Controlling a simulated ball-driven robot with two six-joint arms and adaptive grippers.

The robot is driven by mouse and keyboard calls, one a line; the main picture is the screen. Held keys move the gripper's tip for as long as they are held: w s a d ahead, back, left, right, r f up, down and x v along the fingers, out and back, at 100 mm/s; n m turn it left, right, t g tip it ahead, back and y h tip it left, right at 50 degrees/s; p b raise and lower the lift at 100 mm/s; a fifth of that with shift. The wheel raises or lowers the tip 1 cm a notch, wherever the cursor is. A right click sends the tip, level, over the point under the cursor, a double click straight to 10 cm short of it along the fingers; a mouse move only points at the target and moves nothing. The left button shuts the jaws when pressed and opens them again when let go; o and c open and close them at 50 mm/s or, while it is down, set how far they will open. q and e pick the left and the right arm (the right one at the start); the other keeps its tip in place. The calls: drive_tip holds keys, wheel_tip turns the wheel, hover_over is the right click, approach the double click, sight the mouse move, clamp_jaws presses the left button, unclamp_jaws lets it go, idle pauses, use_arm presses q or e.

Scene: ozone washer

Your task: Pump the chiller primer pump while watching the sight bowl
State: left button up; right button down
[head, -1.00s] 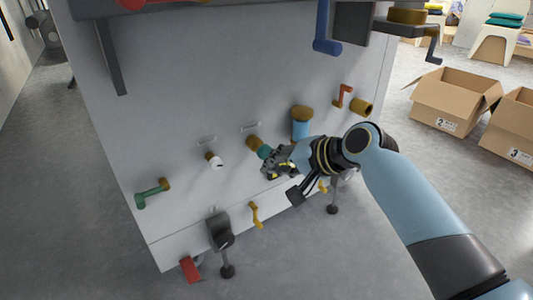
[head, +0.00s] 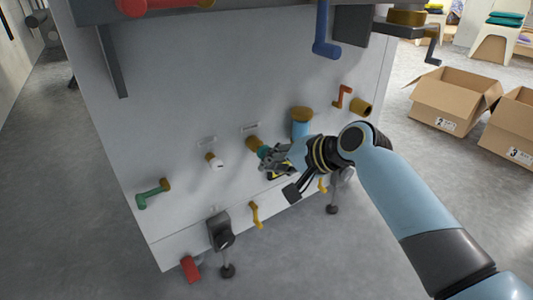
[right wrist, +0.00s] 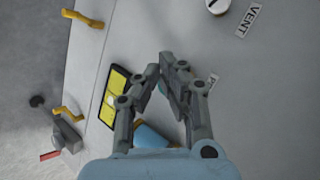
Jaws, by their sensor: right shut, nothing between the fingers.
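My right gripper (head: 266,154) is shut and empty, close in front of the grey panel. In the head view it overlaps a teal knob (head: 264,150) on a brass collar; I cannot tell whether it touches the knob. A blue cylinder with a brass cap (head: 301,122), which may be the sight bowl, stands just above and right of the gripper, its lower part hidden by my arm. In the right wrist view the closed fingertips (right wrist: 167,62) meet in front of the panel. No readable label there marks the primer pump. My left gripper is out of view.
The panel (head: 190,100) also carries a white knob (head: 215,162), a green lever (head: 152,193), a red crank (head: 343,96) and yellow handles (head: 256,215). A blue lever (head: 325,32) hangs above. Cardboard boxes (head: 450,102) stand on the floor at right.

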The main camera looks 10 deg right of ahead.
drive_tip(key=shift+w+a, duration=0.2)
drive_tip(key=shift+w, duration=0.4)
drive_tip(key=shift+w+a, duration=0.2)
drive_tip(key=shift+w, duration=0.4)
idle(1.0)
drive_tip(key=s+p, duration=0.1)
drive_tip(key=s+d+p, duration=0.1)
drive_tip(key=s, duration=0.1)
idle(0.7)
drive_tip(key=shift+s, duration=0.1)
